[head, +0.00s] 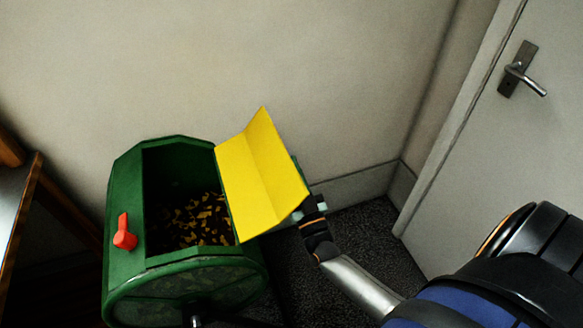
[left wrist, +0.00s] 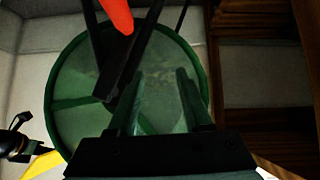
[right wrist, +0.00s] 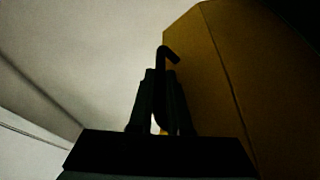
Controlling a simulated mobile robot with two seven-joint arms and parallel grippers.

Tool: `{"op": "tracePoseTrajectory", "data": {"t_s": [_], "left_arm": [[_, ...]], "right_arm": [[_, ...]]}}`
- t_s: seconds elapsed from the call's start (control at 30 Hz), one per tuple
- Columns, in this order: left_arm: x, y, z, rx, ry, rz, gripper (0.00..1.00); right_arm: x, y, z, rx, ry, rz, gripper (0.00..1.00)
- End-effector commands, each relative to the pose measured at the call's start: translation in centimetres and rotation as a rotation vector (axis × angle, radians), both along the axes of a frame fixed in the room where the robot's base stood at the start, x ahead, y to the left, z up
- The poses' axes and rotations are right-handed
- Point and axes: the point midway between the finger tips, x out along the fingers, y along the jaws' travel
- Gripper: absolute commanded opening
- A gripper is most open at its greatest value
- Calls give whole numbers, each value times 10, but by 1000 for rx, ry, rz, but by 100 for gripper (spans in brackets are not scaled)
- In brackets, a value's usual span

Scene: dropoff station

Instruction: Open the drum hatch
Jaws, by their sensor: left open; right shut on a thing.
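The green drum (head: 185,275) stands against the wall in the head view, its opening showing a dark inside with yellow-brown bits. The yellow hatch (head: 262,175) is swung open to the right of the opening. A red latch (head: 124,235) sits on the drum left of the opening. My right gripper (head: 304,209) is at the hatch's right edge; in the right wrist view it is shut on a dark hooked handle (right wrist: 162,58) beside the yellow panel (right wrist: 205,85). My left gripper (left wrist: 158,75) is open and empty before the drum's round end (left wrist: 75,90), and is hidden from the head view.
A wooden piece of furniture (head: 22,220) stands close at the left. A closed white door (head: 480,140) with a metal handle (head: 520,70) is at the right. Dark carpet (head: 370,235) is clear between drum and door.

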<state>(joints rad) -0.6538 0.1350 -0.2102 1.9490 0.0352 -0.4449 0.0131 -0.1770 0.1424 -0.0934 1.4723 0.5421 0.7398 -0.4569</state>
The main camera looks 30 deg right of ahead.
Motion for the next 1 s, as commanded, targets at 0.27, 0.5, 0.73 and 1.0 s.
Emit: {"op": "tracePoseTrajectory", "data": {"t_s": [0.27, 0.5, 0.73, 1.0], "left_arm": [[-5, 0, -2, 0, 9, 0, 50], [-6, 0, -2, -1, 13, 0, 50], [-4, 4, 23, 3, -5, 8, 50], [-11, 16, 51, 19, 6, 28, 50]], "right_arm": [[0, 0, 0, 0, 1, 0, 0], [0, 0, 0, -1, 1, 1, 0], [1, 7, 22, -93, 23, 0, 0], [6, 25, 52, -288, 71, 0, 0]]}}
